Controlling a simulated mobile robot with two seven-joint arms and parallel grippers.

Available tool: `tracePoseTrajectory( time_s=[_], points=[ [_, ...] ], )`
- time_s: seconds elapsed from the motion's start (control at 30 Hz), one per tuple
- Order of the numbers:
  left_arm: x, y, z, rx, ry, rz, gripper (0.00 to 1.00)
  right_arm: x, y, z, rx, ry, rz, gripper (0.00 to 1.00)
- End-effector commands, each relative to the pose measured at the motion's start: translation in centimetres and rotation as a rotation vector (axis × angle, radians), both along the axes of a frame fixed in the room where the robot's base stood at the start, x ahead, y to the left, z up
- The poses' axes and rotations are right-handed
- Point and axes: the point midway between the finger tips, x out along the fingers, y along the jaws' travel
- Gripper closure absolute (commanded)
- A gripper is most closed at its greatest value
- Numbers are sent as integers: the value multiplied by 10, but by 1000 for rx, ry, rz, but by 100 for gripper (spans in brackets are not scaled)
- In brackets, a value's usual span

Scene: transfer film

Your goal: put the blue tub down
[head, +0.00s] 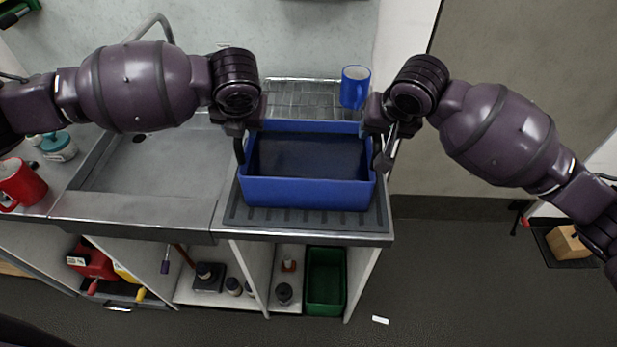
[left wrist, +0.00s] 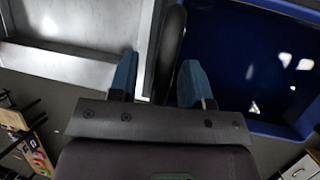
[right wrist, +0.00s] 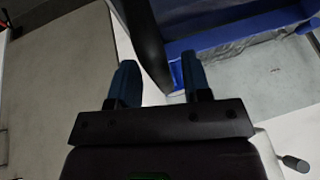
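The blue tub (head: 308,192) is upright and level over the ribbed drainboard (head: 300,220) beside the sink and appears to rest on it. It is empty inside. A dark handle is at each short end. My left gripper (head: 239,135) is at the left end; in the left wrist view the fingers (left wrist: 157,82) stand apart around the dark handle (left wrist: 170,50), with a gap showing. My right gripper (head: 380,130) is at the right end; in the right wrist view the fingers (right wrist: 159,82) stand apart around the other handle (right wrist: 147,45), with gaps.
A green crate (head: 325,280) is on the shelf below.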

Motion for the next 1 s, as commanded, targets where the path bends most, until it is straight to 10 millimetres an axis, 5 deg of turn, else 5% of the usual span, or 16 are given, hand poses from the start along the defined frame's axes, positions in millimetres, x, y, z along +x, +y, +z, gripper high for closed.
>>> tracePoseTrajectory(
  time_s=[0.57,1.0],
  points=[
    [-3,-3,6,-3,0,-5,56,0,2,0,3,-1,3,56],
    [-33,-17,75,-3,-3,-6,56,0,2,0,3,-1,3,56]
  ],
)
